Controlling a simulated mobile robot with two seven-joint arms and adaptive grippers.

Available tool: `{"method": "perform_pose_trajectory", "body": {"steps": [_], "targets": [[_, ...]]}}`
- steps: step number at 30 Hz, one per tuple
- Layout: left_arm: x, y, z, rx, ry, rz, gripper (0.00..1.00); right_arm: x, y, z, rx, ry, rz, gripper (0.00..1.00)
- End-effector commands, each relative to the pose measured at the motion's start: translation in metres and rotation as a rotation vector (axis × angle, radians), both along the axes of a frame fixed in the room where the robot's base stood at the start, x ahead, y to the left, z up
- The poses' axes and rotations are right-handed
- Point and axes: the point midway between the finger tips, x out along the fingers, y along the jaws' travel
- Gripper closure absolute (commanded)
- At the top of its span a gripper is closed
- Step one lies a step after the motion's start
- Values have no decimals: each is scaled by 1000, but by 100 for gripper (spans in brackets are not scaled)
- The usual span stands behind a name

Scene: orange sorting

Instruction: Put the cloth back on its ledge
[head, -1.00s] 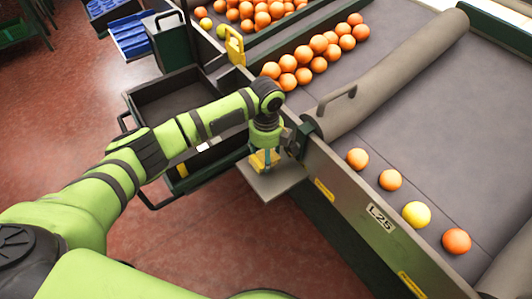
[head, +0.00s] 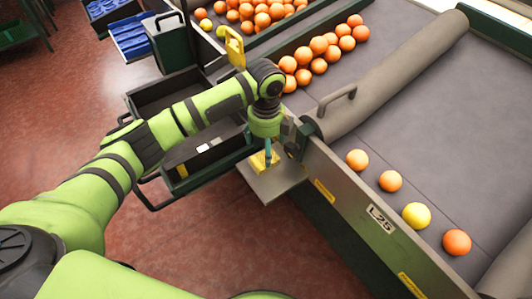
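The yellow cloth (head: 260,163) lies on the small grey ledge (head: 278,185) fixed to the outer side of the conveyor frame. My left gripper (head: 267,158) points down right over the cloth. Its thin bluish finger part overlaps the cloth in the picture, so I cannot tell if they touch. The fingers are too small and edge-on to show whether they are open or shut. My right gripper is not in view.
The conveyor side wall (head: 350,205) with an L25 label stands right beside the ledge. Several oranges and a yellow fruit (head: 416,215) lie on the belt. A dark open drawer (head: 168,92) sits behind my arm. Red floor is clear in front.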

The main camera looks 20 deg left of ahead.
Motion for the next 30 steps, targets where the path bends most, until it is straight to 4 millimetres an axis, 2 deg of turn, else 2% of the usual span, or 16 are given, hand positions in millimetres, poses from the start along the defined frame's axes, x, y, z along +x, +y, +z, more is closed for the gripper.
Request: {"method": "perform_pose_trajectory", "body": {"steps": [1, 6, 12, 30], "targets": [[1, 0, 13, -1, -6, -2, 13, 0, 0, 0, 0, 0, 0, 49], [1, 0, 47, 0, -2, -1, 13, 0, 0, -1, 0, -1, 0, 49], [1, 0, 71, -1, -1, 0, 13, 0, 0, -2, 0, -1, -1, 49], [0, 0, 75, 0, 1, 0, 13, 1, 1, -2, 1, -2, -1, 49]]}}
